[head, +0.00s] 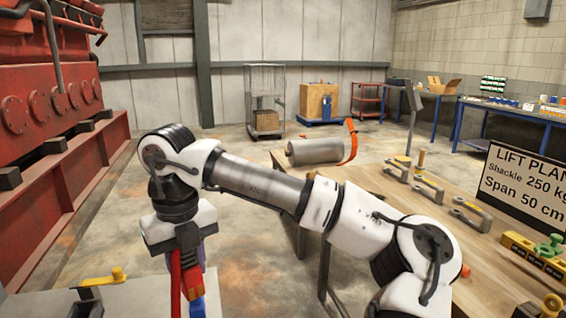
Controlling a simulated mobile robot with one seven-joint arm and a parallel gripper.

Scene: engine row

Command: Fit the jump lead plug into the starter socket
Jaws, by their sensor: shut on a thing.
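My gripper (187,246) points down at the lower left of the head view, shut on the jump lead plug. The plug itself is mostly hidden by the gripper. A thick red lead (176,280) and a blue part (197,288) hang below the gripper, with red also showing beside the fingers. The lower ends run out of the frame. I cannot make out the starter socket.
A large red engine (45,95) fills the left side. A wooden bench (375,182) with several metal shackles (428,190) and a lift plan sign (525,185) is at right. Open floor lies beyond the gripper.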

